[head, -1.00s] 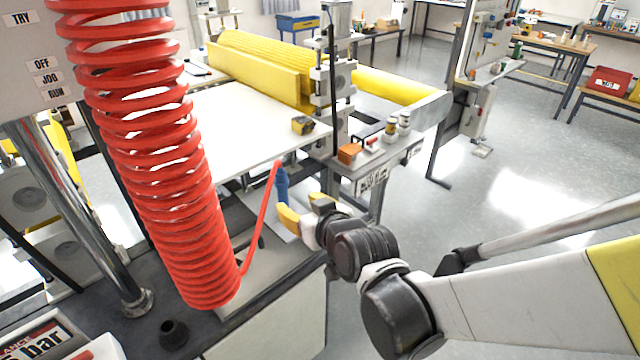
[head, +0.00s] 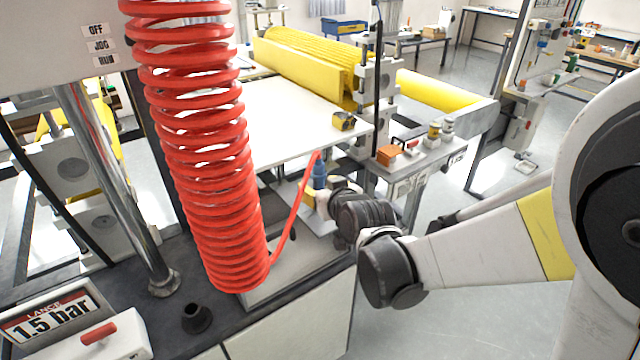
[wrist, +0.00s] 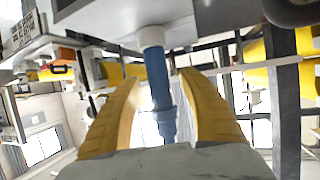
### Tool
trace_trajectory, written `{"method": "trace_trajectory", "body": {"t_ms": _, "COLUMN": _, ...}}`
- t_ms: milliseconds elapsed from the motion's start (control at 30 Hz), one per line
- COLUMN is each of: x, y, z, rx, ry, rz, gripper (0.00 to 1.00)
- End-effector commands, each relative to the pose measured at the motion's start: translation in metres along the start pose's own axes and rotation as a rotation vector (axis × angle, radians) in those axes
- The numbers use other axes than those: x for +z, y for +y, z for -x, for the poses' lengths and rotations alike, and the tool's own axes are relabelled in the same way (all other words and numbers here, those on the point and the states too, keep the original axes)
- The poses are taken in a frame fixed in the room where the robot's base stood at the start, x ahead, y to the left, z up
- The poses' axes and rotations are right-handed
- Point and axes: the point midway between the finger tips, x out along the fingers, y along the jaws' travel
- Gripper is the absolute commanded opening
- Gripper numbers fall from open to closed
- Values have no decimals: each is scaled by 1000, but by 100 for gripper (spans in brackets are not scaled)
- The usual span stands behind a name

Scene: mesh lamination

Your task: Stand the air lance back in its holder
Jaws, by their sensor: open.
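The air lance (head: 319,173) shows as a blue body below the edge of the white table, with a red hose running from it to the coil. In the wrist view the blue lance (wrist: 157,75) hangs from a pale collar between the two yellow fingers. My gripper (head: 313,194) is open around it, with a gap visible on both sides. The gripper's fingers also show in the wrist view (wrist: 159,79). A black cone-shaped socket (head: 197,317), perhaps the holder, stands empty on the dark bench top. The lance's far end is not clear.
The red coiled hose (head: 205,150) hangs in front of the bench (head: 225,325). A chrome post (head: 120,190) and a "1.5 bar" gauge box (head: 55,318) stand left of the socket. The white table (head: 290,125) with yellow rollers (head: 300,60) lies behind the lance.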

Motion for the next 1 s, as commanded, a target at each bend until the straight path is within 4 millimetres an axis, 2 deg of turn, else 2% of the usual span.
{"method": "trace_trajectory", "body": {"t_ms": 100, "x": 0, "y": 0, "z": 0, "rx": 0, "ry": 0, "rz": 0, "gripper": 49}}
{"method": "trace_trajectory", "body": {"t_ms": 133, "x": 0, "y": 0, "z": 0, "rx": 0, "ry": 0, "rz": 0, "gripper": 44}}
{"method": "trace_trajectory", "body": {"t_ms": 267, "x": 0, "y": 0, "z": 0, "rx": 0, "ry": 0, "rz": 0, "gripper": 4}}
{"method": "trace_trajectory", "body": {"t_ms": 300, "x": 0, "y": 0, "z": 0, "rx": 0, "ry": 0, "rz": 0, "gripper": 0}}
{"method": "trace_trajectory", "body": {"t_ms": 633, "x": -2, "y": 0, "z": 1, "rx": 0, "ry": 0, "rz": 0, "gripper": 0}}
{"method": "trace_trajectory", "body": {"t_ms": 1000, "x": -21, "y": 0, "z": 9, "rx": 0, "ry": 0, "rz": 0, "gripper": 0}}
